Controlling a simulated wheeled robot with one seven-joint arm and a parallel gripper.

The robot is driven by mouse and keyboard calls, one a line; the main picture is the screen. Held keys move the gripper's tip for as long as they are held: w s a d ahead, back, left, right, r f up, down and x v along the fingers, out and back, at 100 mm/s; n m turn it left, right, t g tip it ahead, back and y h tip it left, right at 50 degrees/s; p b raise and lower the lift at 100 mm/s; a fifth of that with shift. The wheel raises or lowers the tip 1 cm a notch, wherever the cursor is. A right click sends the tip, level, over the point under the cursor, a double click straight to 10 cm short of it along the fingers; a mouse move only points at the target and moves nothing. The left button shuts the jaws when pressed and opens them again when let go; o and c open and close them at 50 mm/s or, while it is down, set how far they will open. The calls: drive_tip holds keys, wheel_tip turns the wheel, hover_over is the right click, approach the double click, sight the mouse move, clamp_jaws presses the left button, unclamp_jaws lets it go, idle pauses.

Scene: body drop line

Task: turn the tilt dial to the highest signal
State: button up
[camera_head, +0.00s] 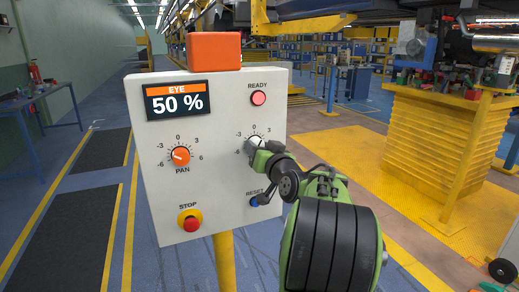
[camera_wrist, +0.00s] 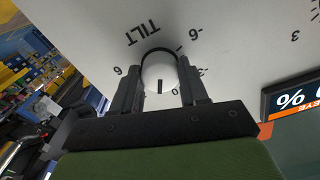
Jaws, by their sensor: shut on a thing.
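The tilt dial (camera_head: 256,141) is a white knob at the right of the grey control panel (camera_head: 215,205). My gripper (camera_wrist: 160,84) is shut on it, one finger on each side. In the wrist view the tilt dial (camera_wrist: 158,72) shows a black pointer mark near the 0, a little toward the side of the 6. The 3 on its scale is hidden behind my gripper there. The display (camera_head: 178,101) at the panel's upper left reads EYE 50 %. The READY lamp (camera_head: 259,98) is pinkish red.
The orange PAN dial (camera_head: 181,156) points left. A red STOP button (camera_head: 191,223) is below it. The blue RESET button (camera_head: 255,201) is close to my arm. An orange box (camera_head: 214,51) tops the panel. A yellow bench (camera_head: 440,140) stands at the right.

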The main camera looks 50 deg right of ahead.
drive_tip(key=shift+m, duration=0.6)
drive_tip(key=o, duration=1.1)
drive_tip(key=shift+c, duration=0.2)
drive_tip(key=b+v, duration=0.1)
drive_tip(key=v, duration=1.4)
drive_tip(key=shift+s+a, duration=0.2)
drive_tip(key=shift+s, duration=0.15)
drive_tip(key=shift+w, duration=0.1)
